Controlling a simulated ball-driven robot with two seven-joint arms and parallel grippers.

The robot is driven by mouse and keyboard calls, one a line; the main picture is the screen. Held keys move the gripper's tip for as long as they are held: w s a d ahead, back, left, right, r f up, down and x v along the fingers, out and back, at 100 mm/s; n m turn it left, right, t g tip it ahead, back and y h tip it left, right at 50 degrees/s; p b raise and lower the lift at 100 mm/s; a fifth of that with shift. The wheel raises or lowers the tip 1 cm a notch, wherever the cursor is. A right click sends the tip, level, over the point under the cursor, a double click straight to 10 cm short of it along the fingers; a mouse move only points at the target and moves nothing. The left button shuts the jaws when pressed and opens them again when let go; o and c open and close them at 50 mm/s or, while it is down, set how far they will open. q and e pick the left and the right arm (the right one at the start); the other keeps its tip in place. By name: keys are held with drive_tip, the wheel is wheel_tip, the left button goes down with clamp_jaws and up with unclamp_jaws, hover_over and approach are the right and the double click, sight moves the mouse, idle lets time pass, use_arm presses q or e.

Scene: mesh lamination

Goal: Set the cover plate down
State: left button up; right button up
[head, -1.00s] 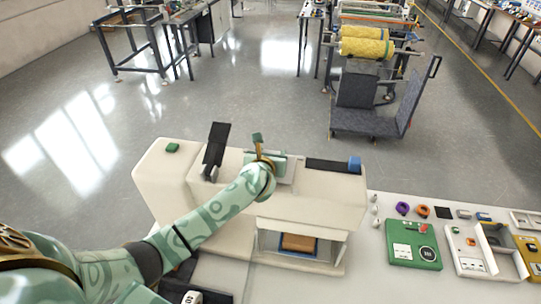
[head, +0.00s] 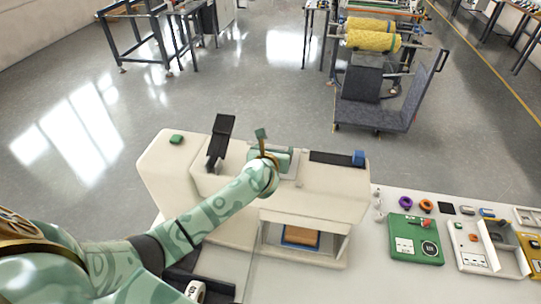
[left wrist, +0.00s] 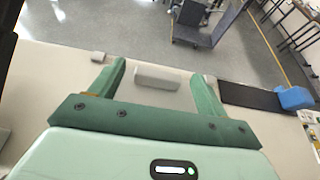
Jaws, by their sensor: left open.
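The cream machine (head: 325,192) stands on the bench in front of me. A pale cover plate with a raised grip bar (left wrist: 158,78) lies on top of it in the left wrist view, and looks flat. In the head view, my gripper and forearm hide most of the plate (head: 289,173). My left gripper (head: 268,150) is above the machine top. In the left wrist view, its two green fingers (left wrist: 157,84) are spread apart, one on each side of the grip bar, with visible gaps. Nothing is held. My right gripper is out of view.
A black tilted panel (head: 219,138) stands left of the gripper. A black strip with a blue block (head: 358,158) lies to the right. A brown block (head: 300,237) sits in the machine's open bay. A green box (head: 414,240) and small parts occupy the bench at right.

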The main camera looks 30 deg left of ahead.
use_arm(q)
drive_tip(key=v, duration=1.1)
drive_tip(key=shift+a+r, duration=0.1)
